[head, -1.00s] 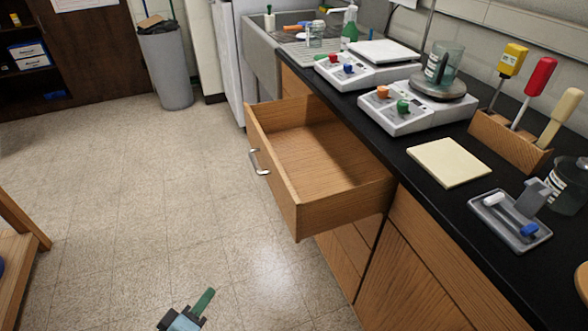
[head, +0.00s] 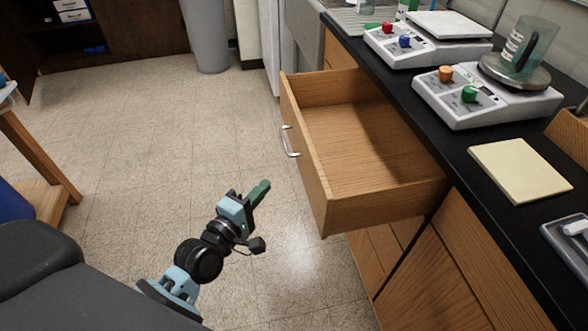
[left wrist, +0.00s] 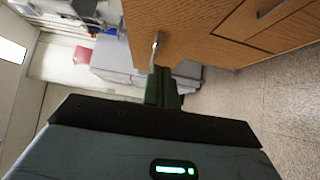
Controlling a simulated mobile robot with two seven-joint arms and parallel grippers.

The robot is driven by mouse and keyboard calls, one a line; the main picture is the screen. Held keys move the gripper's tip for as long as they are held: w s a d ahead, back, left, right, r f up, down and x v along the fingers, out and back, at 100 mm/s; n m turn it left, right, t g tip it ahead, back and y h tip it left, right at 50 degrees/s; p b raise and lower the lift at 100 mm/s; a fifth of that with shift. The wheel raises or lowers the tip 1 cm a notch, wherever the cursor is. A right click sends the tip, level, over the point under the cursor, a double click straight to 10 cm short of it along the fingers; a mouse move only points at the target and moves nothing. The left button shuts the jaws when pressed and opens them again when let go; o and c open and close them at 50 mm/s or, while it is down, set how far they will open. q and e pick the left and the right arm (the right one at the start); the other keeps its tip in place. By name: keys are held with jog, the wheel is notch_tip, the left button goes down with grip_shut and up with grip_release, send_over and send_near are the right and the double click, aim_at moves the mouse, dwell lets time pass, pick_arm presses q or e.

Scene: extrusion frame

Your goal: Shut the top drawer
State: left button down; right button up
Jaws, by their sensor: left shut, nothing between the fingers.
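The top drawer (head: 318,160) is wooden, empty, and pulled far out from under the black counter. Its silver handle (head: 289,142) is on the front panel, facing left. My left gripper (head: 260,190) is shut and empty, in the open space left of the drawer front and nearer to me than the handle, apart from the drawer. In the left wrist view the shut green fingers (left wrist: 163,86) point toward the handle (left wrist: 155,42) and the drawer front (left wrist: 190,25). My right gripper is not in view.
The black counter (head: 440,135) holds two hot plates (head: 425,45), a beaker (head: 527,48) and a yellow pad (head: 518,170). A grey bin (head: 206,35) stands at the back. A wooden table (head: 40,160) is at the left. The floor (head: 170,130) between is clear.

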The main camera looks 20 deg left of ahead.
pick_arm(q)
jog(key=w+d, duration=0.1)
jog(key=w, duration=0.1)
jog(key=w+d, duration=0.1)
jog(key=w, duration=0.2)
jog(key=w+d, duration=0.1)
jog(key=w, duration=0.1)
jog(key=shift+w+d+r, duration=0.1)
jog(key=shift+w+d, duration=0.1)
jog(key=shift+w, duration=0.1)
jog(key=shift+w+d, duration=0.4)
jog(key=shift+d, duration=0.2)
jog(key=shift+w, duration=0.15)
